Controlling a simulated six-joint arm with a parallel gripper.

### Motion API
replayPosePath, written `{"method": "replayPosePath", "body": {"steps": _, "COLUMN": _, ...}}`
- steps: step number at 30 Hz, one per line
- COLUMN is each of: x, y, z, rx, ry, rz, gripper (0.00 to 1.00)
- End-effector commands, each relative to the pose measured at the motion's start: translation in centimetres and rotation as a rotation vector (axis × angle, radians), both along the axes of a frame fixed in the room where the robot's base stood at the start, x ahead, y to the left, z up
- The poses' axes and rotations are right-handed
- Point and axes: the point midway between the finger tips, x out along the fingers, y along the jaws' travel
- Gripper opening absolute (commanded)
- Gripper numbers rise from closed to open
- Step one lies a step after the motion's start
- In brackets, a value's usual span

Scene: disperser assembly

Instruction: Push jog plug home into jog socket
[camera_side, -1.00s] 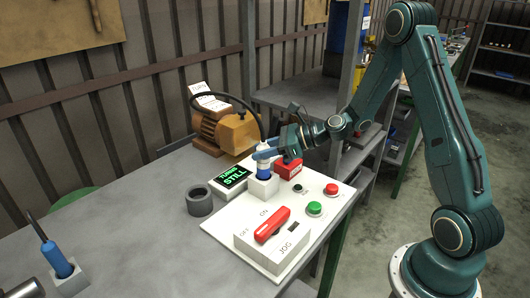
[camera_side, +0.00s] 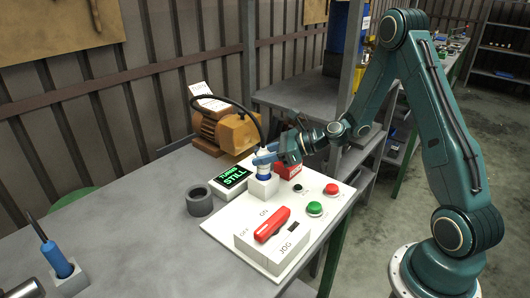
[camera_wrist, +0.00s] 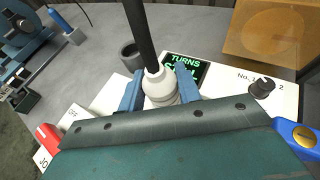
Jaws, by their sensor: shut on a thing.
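The jog plug (camera_side: 264,170) is white and blue with a black cable arching from its top. It stands upright at the mouth of the jog socket (camera_side: 263,188), a white block on the panel; a blue band still shows above the block. The exact depth inside is hidden. My gripper (camera_side: 265,158) is shut on the plug's upper body from the right. In the wrist view, the plug's white collar (camera_wrist: 159,86) sits between my two blue fingers (camera_wrist: 159,92); the socket is hidden there.
The white panel (camera_side: 232,228) carries a red JOG lever (camera_side: 272,224), green and red buttons and a red block. A display (camera_side: 231,180) reading "TURNS STILL" and a grey ring (camera_side: 199,202) are to the left. A brown motor (camera_side: 222,130) stands behind. Another blue plug (camera_side: 55,258) is at far left.

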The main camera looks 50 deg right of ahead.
Motion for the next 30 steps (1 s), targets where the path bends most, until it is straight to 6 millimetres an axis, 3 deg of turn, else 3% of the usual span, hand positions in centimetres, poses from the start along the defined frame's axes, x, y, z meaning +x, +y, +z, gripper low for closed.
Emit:
{"method": "replayPosePath", "body": {"steps": 23, "x": 0.0, "y": 0.0, "z": -1.3, "rx": 0.001, "ry": -0.002, "rz": 0.000, "gripper": 0.05}}
{"method": "replayPosePath", "body": {"steps": 24, "x": 0.0, "y": 0.0, "z": -1.3, "rx": 0.000, "ry": -0.002, "rz": -0.001, "gripper": 0.38}}
{"method": "replayPosePath", "body": {"steps": 27, "x": 0.0, "y": 0.0, "z": -1.3, "rx": 0.000, "ry": -0.002, "rz": -0.001, "gripper": 0.57}}
{"method": "replayPosePath", "body": {"steps": 30, "x": 0.0, "y": 0.0, "z": -1.3, "rx": 0.000, "ry": -0.001, "rz": 0.000, "gripper": 0.59}}
